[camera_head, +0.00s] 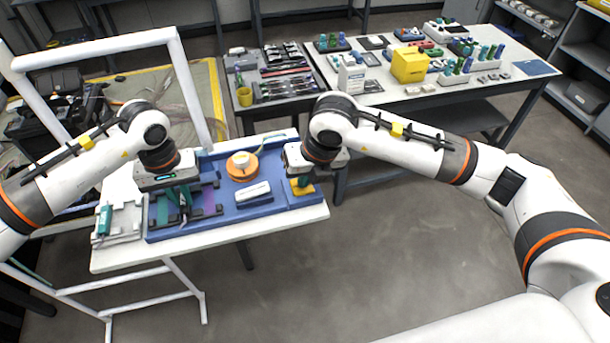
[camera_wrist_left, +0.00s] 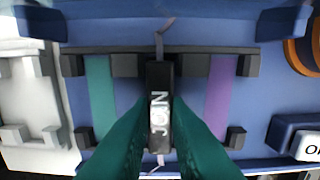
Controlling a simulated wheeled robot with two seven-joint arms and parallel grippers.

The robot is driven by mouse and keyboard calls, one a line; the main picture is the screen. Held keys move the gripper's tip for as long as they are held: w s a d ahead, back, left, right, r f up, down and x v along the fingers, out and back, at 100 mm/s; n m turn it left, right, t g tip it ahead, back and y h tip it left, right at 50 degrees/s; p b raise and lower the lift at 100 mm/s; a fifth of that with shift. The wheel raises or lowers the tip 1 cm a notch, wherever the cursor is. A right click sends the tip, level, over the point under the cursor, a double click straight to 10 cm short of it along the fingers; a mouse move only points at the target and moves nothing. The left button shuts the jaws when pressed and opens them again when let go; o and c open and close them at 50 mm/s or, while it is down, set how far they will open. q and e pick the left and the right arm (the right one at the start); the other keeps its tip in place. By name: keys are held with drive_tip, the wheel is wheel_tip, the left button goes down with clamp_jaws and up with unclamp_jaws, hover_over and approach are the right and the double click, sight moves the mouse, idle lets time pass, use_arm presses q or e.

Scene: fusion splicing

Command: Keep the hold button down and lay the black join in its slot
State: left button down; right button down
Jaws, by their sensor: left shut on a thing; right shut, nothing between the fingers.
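The black join (camera_wrist_left: 159,120), marked JOIN, is a narrow upright block in the left wrist view, with a thin pale fibre at each end. My left gripper (camera_head: 181,210) has green fingers (camera_wrist_left: 160,130) shut on the join's sides, over the blue tray (camera_wrist_left: 285,95). The join lies between a teal strip (camera_wrist_left: 100,90) and a purple strip (camera_wrist_left: 219,88); I cannot tell whether it is seated or just above its slot. My right gripper (camera_head: 301,182) is shut and empty, pointing down at a yellow part (camera_head: 305,191), probably the hold button. Its fingertips largely hide the contact.
A pale grey fixture (camera_head: 121,222) with a teal tool lies at the left. Benches with tools and a yellow box (camera_head: 409,65) stand behind.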

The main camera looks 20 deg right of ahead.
use_arm(q)
drive_tip(key=shift+f, duration=0.15)
drive_tip(key=c, duration=1.3)
unclamp_jaws()
drive_tip(key=shift+r, duration=0.4)
drive_tip(key=shift+c, duration=0.3)
drive_tip(key=shift+r, duration=0.55)
wheel_tip(320, 180, up, 9)
